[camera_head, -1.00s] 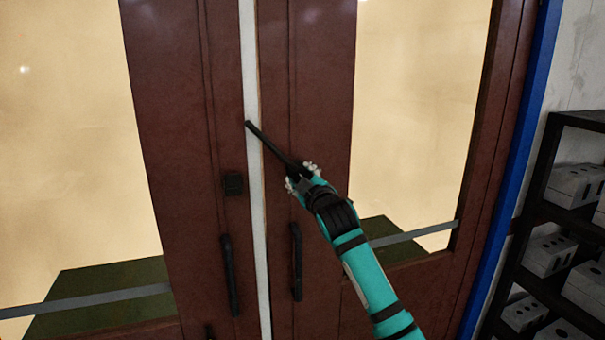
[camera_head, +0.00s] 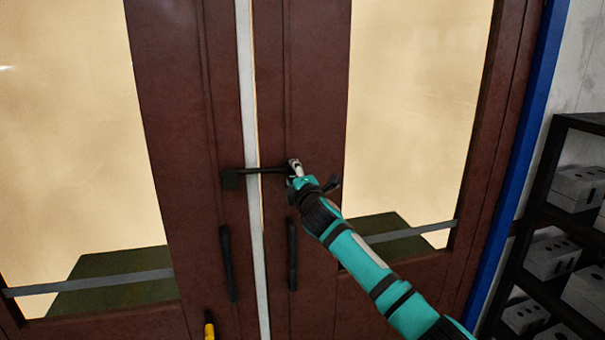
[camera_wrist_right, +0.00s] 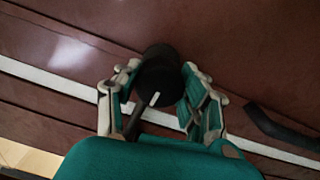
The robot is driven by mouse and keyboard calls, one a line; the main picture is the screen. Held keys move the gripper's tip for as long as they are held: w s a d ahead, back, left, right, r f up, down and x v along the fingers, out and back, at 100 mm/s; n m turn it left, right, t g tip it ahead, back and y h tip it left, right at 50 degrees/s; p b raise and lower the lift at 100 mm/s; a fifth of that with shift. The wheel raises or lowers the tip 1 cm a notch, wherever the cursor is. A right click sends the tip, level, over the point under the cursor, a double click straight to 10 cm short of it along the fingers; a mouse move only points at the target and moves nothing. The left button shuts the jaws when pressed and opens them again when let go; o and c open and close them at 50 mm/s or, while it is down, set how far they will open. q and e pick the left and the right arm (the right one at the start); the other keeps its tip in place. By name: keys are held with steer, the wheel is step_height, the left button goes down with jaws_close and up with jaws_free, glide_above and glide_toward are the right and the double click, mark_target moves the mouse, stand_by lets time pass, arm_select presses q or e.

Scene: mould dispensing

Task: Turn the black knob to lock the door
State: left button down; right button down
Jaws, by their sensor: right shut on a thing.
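The black knob (camera_wrist_right: 157,77) is a round cylinder with a white mark on its face, seen in the right wrist view. It sits on the right-hand leaf of the brown double door (camera_head: 180,120). My right gripper (camera_wrist_right: 158,88) has its fingers on either side of the knob and is shut on it. In the head view my right gripper (camera_head: 294,168) hides most of the knob. A black latch bar (camera_head: 264,171) runs nearly level from the knob across the white door gap to the black catch (camera_head: 230,182) on the left leaf.
Two black vertical door handles, left (camera_head: 228,263) and right (camera_head: 292,254), are below the latch. A yellow and black item (camera_head: 209,328) shows at the bottom edge. A black shelf (camera_head: 545,210) with grey boxes stands at the right.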

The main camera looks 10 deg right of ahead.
steer(key=shift+n, duration=0.4)
steer(key=c, duration=0.7)
jaws_free()
steer(key=s, duration=1.2)
steer(key=shift+d+f, duration=0.2)
steer(key=shift+f, duration=0.05)
